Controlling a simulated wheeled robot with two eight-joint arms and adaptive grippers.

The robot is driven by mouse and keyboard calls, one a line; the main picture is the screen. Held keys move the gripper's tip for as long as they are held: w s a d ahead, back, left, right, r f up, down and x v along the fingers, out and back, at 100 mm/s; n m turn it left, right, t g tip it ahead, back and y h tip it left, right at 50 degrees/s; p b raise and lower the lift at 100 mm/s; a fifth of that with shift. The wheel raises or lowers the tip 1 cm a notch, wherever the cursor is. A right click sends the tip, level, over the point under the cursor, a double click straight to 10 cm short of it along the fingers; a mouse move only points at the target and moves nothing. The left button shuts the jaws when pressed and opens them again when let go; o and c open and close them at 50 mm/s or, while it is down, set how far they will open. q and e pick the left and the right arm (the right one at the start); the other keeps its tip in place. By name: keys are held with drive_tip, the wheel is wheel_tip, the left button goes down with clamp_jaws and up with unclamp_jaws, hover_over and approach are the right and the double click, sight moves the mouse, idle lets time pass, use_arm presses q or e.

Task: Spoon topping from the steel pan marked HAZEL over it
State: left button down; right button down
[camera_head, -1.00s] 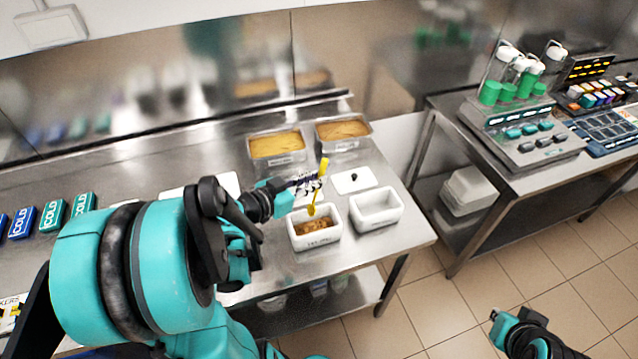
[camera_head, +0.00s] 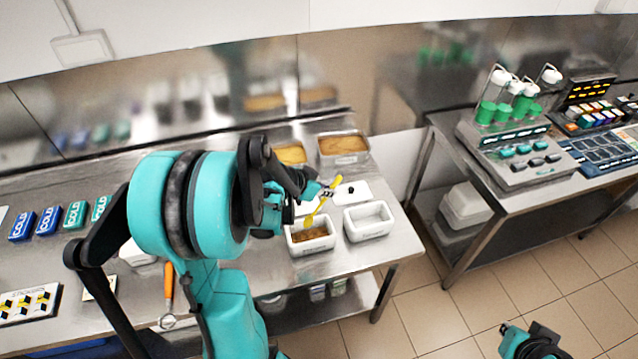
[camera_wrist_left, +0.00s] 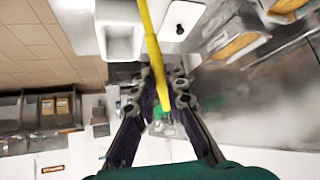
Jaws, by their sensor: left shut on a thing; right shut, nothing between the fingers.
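My left gripper (camera_head: 322,192) is shut on a yellow spoon (camera_head: 316,212), which also crosses the left wrist view (camera_wrist_left: 151,45). The spoon is tilted, its lower end at the back of a white tub (camera_head: 332,240) holding brown bits; I cannot tell whether it touches them. Two steel pans stand behind: the left one (camera_head: 304,163) with yellow-orange contents, partly hidden by my arm, and the right one (camera_head: 345,160) with tan-brown contents. Their labels are unreadable, so I cannot tell which is HAZEL. My right gripper (camera_head: 505,332) is shut and empty, low over the floor.
An empty white tub (camera_head: 369,233) stands right of the filled one. A white lid (camera_head: 361,194) with a black knob lies behind it. An orange-handled tool (camera_head: 168,290) and COLD packs (camera_head: 48,220) are at left. A second bench (camera_head: 500,205) stands right, across a floor gap.

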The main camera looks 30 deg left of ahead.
use_arm(q)
drive_tip(key=w+f+g, duration=0.1)
drive_tip(key=w+d+f+g+y+p, duration=0.1)
drive_tip(key=g, duration=0.1)
drive_tip(key=shift+w+d+p, duration=0.1)
drive_tip(key=shift+w+p, duration=0.2)
drive_tip(key=shift+w, duration=0.1)
drive_tip(key=w+g, duration=0.1)
drive_tip(key=g, duration=0.1)
drive_tip(key=f+g+y, duration=0.1)
drive_tip(key=g, duration=0.1)
drive_tip(key=shift+w+d+f+b, duration=0.15)
drive_tip(key=shift+w+b, duration=0.25)
drive_tip(key=shift+d, duration=0.1)
